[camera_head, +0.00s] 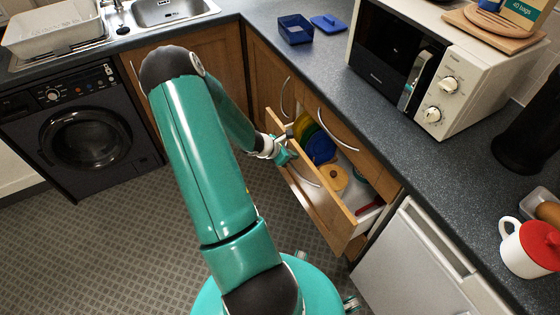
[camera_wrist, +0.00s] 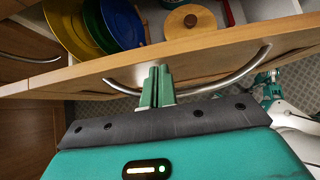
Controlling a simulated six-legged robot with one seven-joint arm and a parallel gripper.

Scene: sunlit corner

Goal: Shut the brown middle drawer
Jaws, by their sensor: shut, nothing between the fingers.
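The brown middle drawer (camera_head: 322,205) stands open, pulled out from the cabinet under the worktop. Its wooden front crosses the wrist view (camera_wrist: 215,43), with a curved metal handle (camera_wrist: 228,76) on its outer face. Inside it I see a blue plate (camera_head: 320,147), yellow and green plates, a round wooden-topped item (camera_head: 334,178) and something red. My gripper (camera_head: 287,153) is at the outer side of the drawer front, near its left end. In the wrist view my gripper's fingers (camera_wrist: 157,72) are together and empty, by the handle; I cannot tell whether they touch the front.
A white appliance (camera_head: 405,265) stands right of the drawer, its top below the worktop. A dark washing machine (camera_head: 85,130) is at left. The tiled floor (camera_head: 120,240) is clear.

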